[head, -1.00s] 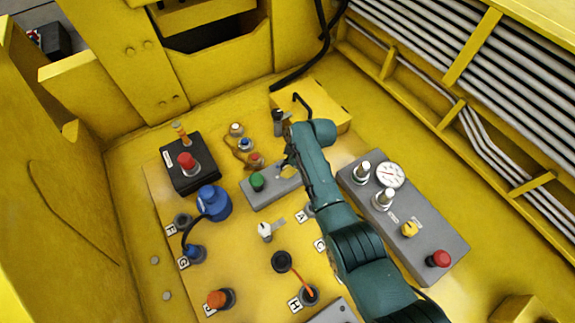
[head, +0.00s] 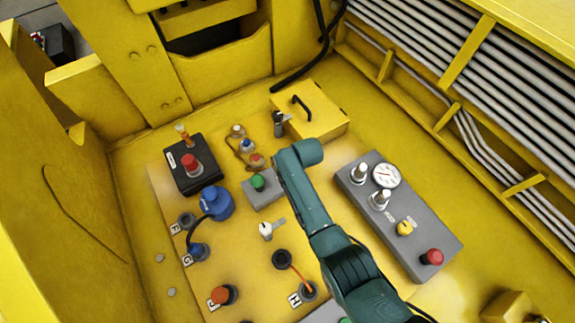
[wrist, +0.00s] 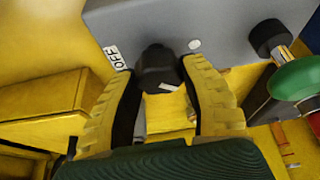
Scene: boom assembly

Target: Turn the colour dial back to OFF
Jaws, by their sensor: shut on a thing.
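The colour dial (wrist: 155,66) is a black knob at the edge of a grey box (wrist: 215,22) in the wrist view. A white mark shows on its near side. The white OFF label (wrist: 115,57) is on the box, just left of the dial. My gripper (wrist: 167,68) has its two yellow ribbed fingers on either side of the dial and is shut on it. In the head view the grey box (head: 262,197) with the green button (head: 257,182) shows left of my arm. There my arm hides the dial and the gripper's fingers.
A green mushroom button (wrist: 295,80) stands right of the dial in the wrist view. A yellow box with a black handle (head: 322,122) is behind my arm. A grey panel with a gauge (head: 386,174) and red button stands to the right. Several plugs and cables lie left.

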